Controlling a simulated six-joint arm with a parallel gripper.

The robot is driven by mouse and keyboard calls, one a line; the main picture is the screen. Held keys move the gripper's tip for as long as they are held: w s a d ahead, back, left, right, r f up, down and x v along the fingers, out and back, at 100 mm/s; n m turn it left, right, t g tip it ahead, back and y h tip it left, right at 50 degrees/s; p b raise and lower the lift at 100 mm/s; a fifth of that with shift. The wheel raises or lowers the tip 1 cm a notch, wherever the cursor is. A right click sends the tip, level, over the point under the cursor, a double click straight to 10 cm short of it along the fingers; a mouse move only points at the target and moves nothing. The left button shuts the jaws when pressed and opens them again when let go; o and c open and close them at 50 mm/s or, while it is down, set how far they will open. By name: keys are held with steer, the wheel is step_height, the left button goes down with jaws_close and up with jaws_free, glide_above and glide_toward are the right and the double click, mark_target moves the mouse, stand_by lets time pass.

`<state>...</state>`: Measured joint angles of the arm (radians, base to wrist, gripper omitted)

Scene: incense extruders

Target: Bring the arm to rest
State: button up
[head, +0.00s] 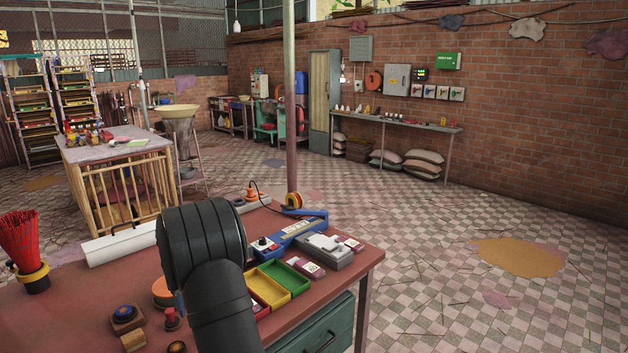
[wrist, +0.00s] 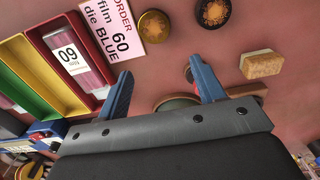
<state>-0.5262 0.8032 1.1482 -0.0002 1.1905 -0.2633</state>
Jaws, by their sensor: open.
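In the wrist view my gripper (wrist: 159,70) has two blue fingers spread wide apart with nothing held between them. It hangs over the reddish worktable (wrist: 215,55). A pink order card (wrist: 112,25) reading "film 60 die BLUE" lies beyond the left finger.
A yellow tray (head: 248,283) and a green tray (head: 297,281) stand right of my arm, with a blue device (head: 292,232) and grey device (head: 327,252) behind. Red sticks (head: 20,240) stand in a holder at left.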

steer(key=s+d+f+m, duration=0.2)
steer(key=s+d+f, duration=0.5)
steer(key=s+d, duration=0.4)
steer(key=shift+s+d, duration=0.35)
steer(key=shift+d, duration=0.6)
steer(key=shift+o, duration=0.2)
steer(key=o, duration=0.8)
steer(key=a+t+y, duration=0.1)
steer(key=a+t, duration=0.1)
steer(key=w+a+t+y, duration=0.1)
steer(key=a+t, duration=0.1)
steer(key=a+t+y, duration=0.1)
steer(key=a, duration=0.2)
steer(key=shift+w+a+r+t+y, duration=0.1)
steer(key=shift+w+r+t+y, duration=0.05)
steer(key=shift+r+t+y, duration=0.2)
steer(key=s+a+r+t+y, duration=0.4)
steer(key=r+t, duration=0.1)
steer(key=r, duration=0.1)
steer(key=x, duration=1)
steer(key=shift+w+r, duration=0.15)
steer(key=shift+w, duration=0.2)
steer(key=shift+s, duration=0.1)
